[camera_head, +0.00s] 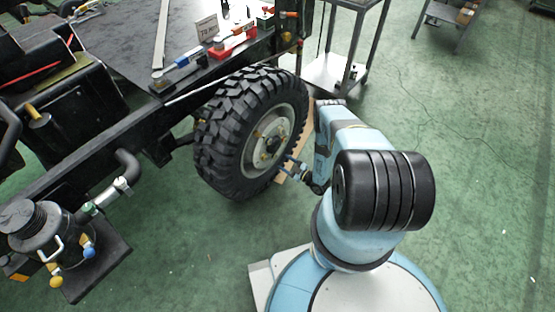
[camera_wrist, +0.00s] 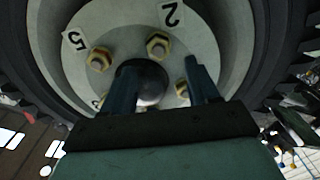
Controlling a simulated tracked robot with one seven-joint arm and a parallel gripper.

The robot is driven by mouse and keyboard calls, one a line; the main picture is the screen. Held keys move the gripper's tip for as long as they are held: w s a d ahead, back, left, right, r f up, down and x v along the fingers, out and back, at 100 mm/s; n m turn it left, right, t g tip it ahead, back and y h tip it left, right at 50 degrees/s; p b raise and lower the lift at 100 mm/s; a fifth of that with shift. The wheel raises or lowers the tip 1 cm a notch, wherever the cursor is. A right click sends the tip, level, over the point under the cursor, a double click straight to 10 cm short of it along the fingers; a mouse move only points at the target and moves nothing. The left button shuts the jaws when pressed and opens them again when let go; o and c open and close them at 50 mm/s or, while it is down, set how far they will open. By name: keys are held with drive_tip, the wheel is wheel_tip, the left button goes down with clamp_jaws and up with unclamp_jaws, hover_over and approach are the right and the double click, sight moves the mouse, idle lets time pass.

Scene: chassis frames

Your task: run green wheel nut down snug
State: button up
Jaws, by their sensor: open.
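The wheel (camera_head: 222,140) stands upright on the vehicle, its pale hub (camera_head: 277,120) facing my arm. In the wrist view the hub plate (camera_wrist: 125,25) bears labels 2 (camera_wrist: 171,13) and 5 (camera_wrist: 75,40). Brass-coloured nuts show at upper left (camera_wrist: 99,59), at top (camera_wrist: 158,46) and at right (camera_wrist: 182,88), the last partly behind a finger. I cannot make out a green nut. My gripper (camera_wrist: 159,66) is open in front of the dark round hub centre (camera_wrist: 146,82), with nothing held between its fingers. In the head view my gripper (camera_head: 293,167) is close to the hub's lower right.
The chassis frame (camera_head: 80,155) extends left of the wheel. A dark deck above holds a red tool (camera_head: 232,44), a blue-handled tool (camera_head: 183,61) and a sign (camera_head: 207,27). A metal cart (camera_head: 335,72) stands behind.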

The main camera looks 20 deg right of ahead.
sight(275, 157)
drive_tip(key=shift+x, duration=2.7)
